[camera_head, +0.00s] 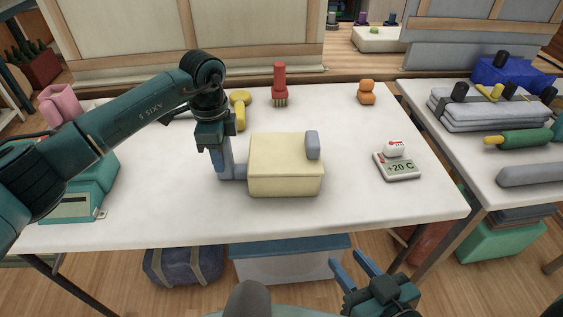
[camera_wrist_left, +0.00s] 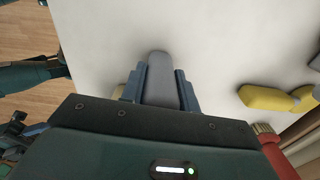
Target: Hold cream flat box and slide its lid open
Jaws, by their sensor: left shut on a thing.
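The cream flat box (camera_head: 285,168) lies on the white table, its lid seam showing near the top of its front face. A grey rounded tab (camera_head: 312,145) stands on its top at the right. My left gripper (camera_head: 224,165) points down at the box's left side, shut on a grey handle piece (camera_head: 240,172) there. My right gripper (camera_head: 351,263) is open and empty in front of the table edge, low in the picture.
On the white table (camera_head: 390,220) are a red brush (camera_head: 279,84), a yellow object (camera_head: 238,108), an orange object (camera_head: 366,92) and a "+20 C" display (camera_head: 399,166). Free room lies right and front of the box. A second table with grey towels (camera_head: 490,108) stands at right.

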